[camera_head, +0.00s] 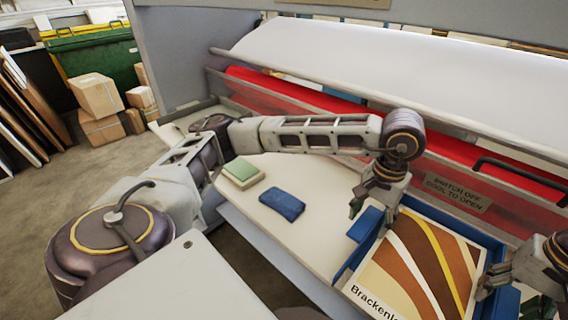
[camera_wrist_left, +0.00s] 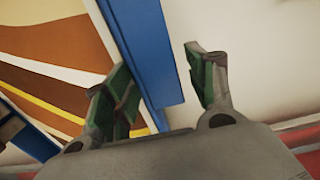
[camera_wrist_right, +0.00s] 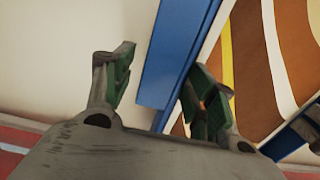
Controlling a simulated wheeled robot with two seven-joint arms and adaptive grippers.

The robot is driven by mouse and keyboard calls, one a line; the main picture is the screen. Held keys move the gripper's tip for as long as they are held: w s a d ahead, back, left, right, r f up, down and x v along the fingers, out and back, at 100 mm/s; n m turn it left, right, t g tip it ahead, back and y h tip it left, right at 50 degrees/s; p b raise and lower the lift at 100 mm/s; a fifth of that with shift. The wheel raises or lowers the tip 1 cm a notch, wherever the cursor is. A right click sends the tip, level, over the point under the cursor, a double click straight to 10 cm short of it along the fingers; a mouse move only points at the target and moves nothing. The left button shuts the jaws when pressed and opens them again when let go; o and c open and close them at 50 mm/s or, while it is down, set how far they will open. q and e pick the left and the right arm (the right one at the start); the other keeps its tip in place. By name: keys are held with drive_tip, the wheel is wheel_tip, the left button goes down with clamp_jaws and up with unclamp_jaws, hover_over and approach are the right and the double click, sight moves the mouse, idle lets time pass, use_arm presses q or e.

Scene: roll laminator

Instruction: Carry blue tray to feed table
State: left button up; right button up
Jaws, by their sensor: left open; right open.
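The blue tray (camera_head: 366,229) lies on the cream table top (camera_head: 318,240) at the right, with a striped brown, white and yellow print in it. My left gripper (camera_head: 373,210) is open at the tray's left side. In the left wrist view, a blue tray wall (camera_wrist_left: 146,50) runs between its parted fingers (camera_wrist_left: 163,68). My right gripper (camera_head: 508,296) is open at the tray's right side. In the right wrist view, a blue tray wall (camera_wrist_right: 176,55) stands between its fingers (camera_wrist_right: 160,65). Neither gripper is closed on the wall. The tray's near edge is out of frame.
A dark blue pad (camera_head: 282,205) and a green-topped block (camera_head: 242,173) lie on the table left of the tray. The laminator's red roller (camera_head: 300,93) and clear guard with a warning label (camera_head: 458,193) stand behind. Cardboard boxes (camera_head: 97,96) stand on the floor at the far left.

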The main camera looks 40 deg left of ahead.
use_arm(q)
wheel_tip(320, 180, up, 12)
drive_tip(key=shift+f, duration=0.15)
idle(0.5)
use_arm(e)
drive_tip(key=shift+r, duration=0.15)
wheel_tip(320, 180, up, 12)
idle(1.6)
drive_tip(key=shift+f, duration=0.2)
idle(0.6)
